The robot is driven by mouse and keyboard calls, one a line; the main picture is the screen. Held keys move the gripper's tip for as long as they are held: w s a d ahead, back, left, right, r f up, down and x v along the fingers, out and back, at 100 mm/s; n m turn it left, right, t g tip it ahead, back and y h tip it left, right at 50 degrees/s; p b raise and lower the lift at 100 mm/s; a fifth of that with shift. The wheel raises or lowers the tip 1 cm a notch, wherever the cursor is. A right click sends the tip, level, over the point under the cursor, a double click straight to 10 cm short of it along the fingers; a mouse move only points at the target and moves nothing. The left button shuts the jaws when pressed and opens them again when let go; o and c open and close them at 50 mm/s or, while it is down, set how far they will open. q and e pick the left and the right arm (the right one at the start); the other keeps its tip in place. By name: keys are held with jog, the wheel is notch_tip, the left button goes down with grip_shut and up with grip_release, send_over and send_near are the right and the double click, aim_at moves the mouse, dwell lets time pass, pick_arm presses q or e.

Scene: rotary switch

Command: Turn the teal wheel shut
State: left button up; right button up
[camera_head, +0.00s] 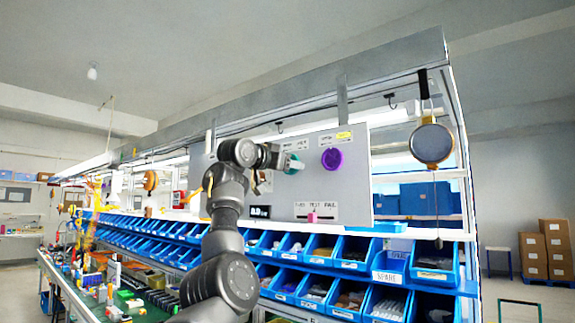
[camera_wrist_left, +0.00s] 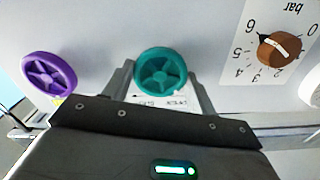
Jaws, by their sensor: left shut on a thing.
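The teal wheel (camera_wrist_left: 161,75) shows in the left wrist view, a spoked hand wheel on the grey panel. In the head view only a bit of its teal rim (camera_head: 293,158) shows beside my gripper. My left gripper (camera_head: 286,163) is at the panel in front of it. In the wrist view the grey fingers of my left gripper (camera_wrist_left: 162,88) lie on either side of the teal wheel, shut on it. A label below the wheel is partly hidden by the gripper. My right gripper is in neither view.
A purple wheel (camera_head: 331,159) is close to the right of my gripper on the panel (camera_head: 354,190). A brown dial knob (camera_wrist_left: 279,50) with a bar scale sits nearby. Blue bins (camera_head: 337,250) line the shelf below.

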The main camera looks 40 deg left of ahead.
pick_arm(q)
jog(key=shift+f+m+p, duration=0.2)
jog(key=shift+m+p, duration=0.75)
jog(key=shift+m, duration=3.25)
jog(key=o, duration=1)
jog(key=shift+r, duration=0.1)
jog(key=s+b, duration=0.7)
jog(key=s, duration=0.3)
jog(key=shift+s, duration=0.4)
